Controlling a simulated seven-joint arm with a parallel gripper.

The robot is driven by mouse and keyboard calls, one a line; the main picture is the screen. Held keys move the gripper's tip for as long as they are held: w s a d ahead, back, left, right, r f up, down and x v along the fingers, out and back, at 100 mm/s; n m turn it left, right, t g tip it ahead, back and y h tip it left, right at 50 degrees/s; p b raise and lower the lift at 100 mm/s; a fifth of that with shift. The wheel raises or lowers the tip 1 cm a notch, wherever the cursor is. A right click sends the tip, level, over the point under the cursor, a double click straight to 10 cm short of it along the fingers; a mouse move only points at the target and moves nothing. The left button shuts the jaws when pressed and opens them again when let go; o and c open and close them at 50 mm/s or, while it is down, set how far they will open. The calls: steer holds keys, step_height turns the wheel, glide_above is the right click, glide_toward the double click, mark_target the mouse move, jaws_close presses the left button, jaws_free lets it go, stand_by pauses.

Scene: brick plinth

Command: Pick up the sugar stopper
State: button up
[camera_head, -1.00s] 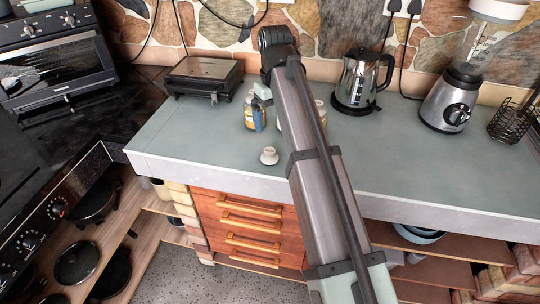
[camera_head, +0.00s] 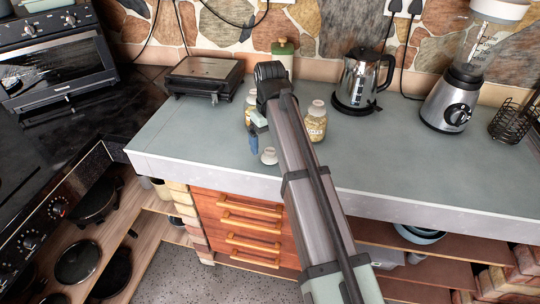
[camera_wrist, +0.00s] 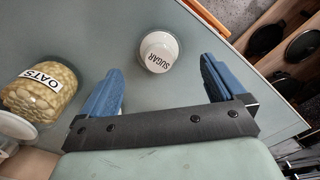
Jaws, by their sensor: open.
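The sugar stopper (camera_wrist: 159,51) is a round white lid with the word SUGAR on top. It lies on the grey-green counter, and in the head view it sits near the front edge (camera_head: 269,156), partly beside my arm. My gripper (camera_wrist: 160,85) is open, its two blue fingers apart. In the wrist view the stopper is ahead of the fingertips, between their lines and nearer the left one, with nothing held. In the head view the gripper's blue finger (camera_head: 254,141) shows just behind and left of the stopper.
Another jar (camera_head: 315,121) stands right of my arm. A green bottle (camera_head: 283,52), kettle (camera_head: 362,80), blender (camera_head: 455,90) and black grill (camera_head: 204,76) stand farther back. The counter's left front is clear.

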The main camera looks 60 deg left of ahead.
mark_target(270, 151)
steer(key=shift+f, duration=2.35)
steer(key=shift+c, duration=0.3)
steer(key=c, duration=1.1)
